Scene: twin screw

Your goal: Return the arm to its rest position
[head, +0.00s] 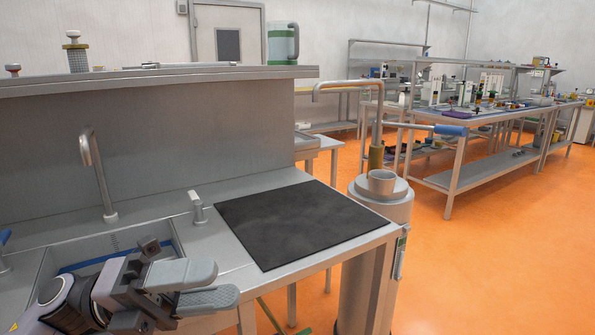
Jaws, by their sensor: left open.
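My left gripper (226,284) is at the lower left in the head view, in front of the sink and the counter's front edge. My left arm comes in from the bottom left corner. My right gripper is not in view.
A sink (172,228) with a curved faucet (97,172) lies behind my left gripper. A bare black mat (300,222) covers the counter's right part. A grey cylindrical vessel (375,255) with a blue-handled lever (450,130) stands right of the counter. Orange floor lies open at right.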

